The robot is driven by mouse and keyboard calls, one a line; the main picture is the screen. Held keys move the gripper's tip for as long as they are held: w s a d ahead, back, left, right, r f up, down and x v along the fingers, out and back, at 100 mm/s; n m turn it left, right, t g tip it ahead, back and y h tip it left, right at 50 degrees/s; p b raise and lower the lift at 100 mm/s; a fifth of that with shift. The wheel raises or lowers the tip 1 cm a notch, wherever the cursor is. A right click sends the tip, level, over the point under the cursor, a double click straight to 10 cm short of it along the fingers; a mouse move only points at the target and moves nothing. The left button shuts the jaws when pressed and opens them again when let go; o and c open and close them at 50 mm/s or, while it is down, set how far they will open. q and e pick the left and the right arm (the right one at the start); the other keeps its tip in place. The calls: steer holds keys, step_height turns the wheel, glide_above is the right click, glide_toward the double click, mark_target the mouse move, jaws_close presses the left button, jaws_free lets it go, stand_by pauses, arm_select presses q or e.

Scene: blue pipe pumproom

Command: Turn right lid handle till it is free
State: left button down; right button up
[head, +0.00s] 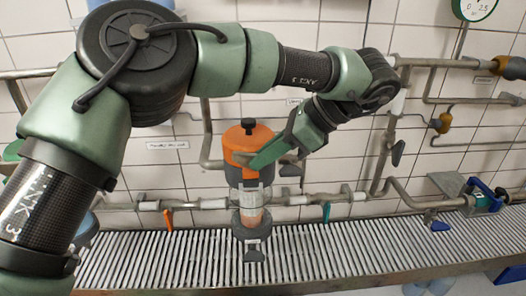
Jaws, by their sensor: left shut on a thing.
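The orange-topped canister (242,147) stands upright in the middle of the head view, with a dark knob (248,125) on top and a grey body below. My left gripper (276,158) reaches in from the upper right of the canister, its green fingers slanting down to the left across the orange part. It is shut on the right lid handle at the canister's right side. The fingers mostly hide the handle, so its exact angle cannot be told. My right gripper is not in view.
A slatted metal grating (340,252) runs below the canister. A horizontal pipe with a green lever (326,212) and an orange lever (168,219) passes behind it. More pipes and a blue clamp-like part (484,193) are at the right, before a white tiled wall.

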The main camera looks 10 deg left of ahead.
arm_select(q)
steer(key=shift+w+n+g+p, duration=0.15)
steer(key=shift+n+g+p, duration=0.35)
steer(key=shift+n, duration=0.1)
steer(key=shift+f, duration=0.1)
steer(key=c, duration=1.8)
jaws_free()
steer(key=shift+p+v, duration=3.85)
steer(key=shift+p, duration=0.7)
steer(key=shift+w, duration=0.1)
